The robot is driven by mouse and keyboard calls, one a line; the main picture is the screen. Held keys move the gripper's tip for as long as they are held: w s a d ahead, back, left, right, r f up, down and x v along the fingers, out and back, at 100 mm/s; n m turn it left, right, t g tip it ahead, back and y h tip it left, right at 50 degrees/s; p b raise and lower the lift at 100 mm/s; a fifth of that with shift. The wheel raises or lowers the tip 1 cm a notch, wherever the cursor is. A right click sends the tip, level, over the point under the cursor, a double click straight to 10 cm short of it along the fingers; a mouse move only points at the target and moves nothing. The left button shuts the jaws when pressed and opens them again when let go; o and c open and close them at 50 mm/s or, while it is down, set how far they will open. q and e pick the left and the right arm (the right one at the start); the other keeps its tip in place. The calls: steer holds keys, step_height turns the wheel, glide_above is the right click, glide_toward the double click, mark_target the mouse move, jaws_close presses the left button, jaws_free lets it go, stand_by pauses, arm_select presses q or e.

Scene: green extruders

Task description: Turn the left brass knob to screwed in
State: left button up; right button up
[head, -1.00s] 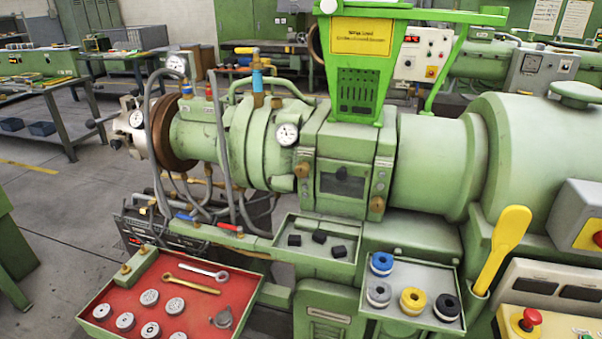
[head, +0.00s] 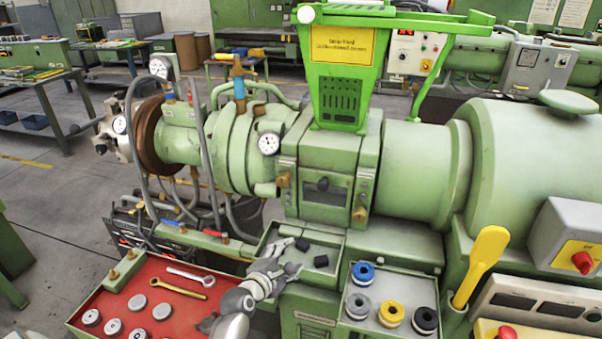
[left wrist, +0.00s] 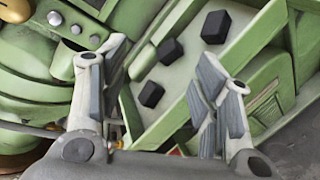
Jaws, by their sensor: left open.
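The left brass knob (head: 284,180) sticks out of the left side of the green clamp block (head: 320,170) on the extruder. A second brass knob (head: 359,215) sits at the block's right side. My left gripper (head: 289,256) is open and empty, over the small tray below the block, lower than the left knob and apart from it. In the left wrist view my left gripper (left wrist: 163,62) shows its fingers spread, with black blocks (left wrist: 171,51) beyond them. A brownish round part (left wrist: 15,9) shows at the top left corner there; I cannot tell if it is a knob. My right gripper is not in view.
A red-lined tray (head: 200,323) with tools and round discs is at the lower left. A tray (head: 408,275) of blue, grey, yellow and black rings is at the right. A yellow handle (head: 480,265) stands beside it. Grey hoses (head: 207,150) hang left of the block.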

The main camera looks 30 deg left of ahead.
mark_target(282, 184)
arm_select(q)
steer(key=w+a+r+n+t+y, duration=0.2)
steer(key=a+r+n, duration=0.1)
steer(key=r+n, duration=0.3)
steer(key=w+a+r+n+t+y, duration=0.1)
steer(key=w+a+r+n, duration=0.1)
steer(key=a+r+n, duration=0.4)
steer(key=shift+m, duration=0.6)
steer(key=w+b, duration=0.1)
steer(key=w, duration=0.2)
steer(key=w+b, duration=0.1)
steer(key=w, duration=0.2)
steer(key=w+r+b, duration=0.1)
steer(key=w, duration=0.2)
steer(key=shift+d+b, duration=0.1)
steer(key=shift+b, duration=0.2)
steer(key=shift+w+r, duration=0.15)
steer(key=shift+w, duration=0.45)
steer(key=c, duration=1)
steer(key=shift+c, duration=0.2)
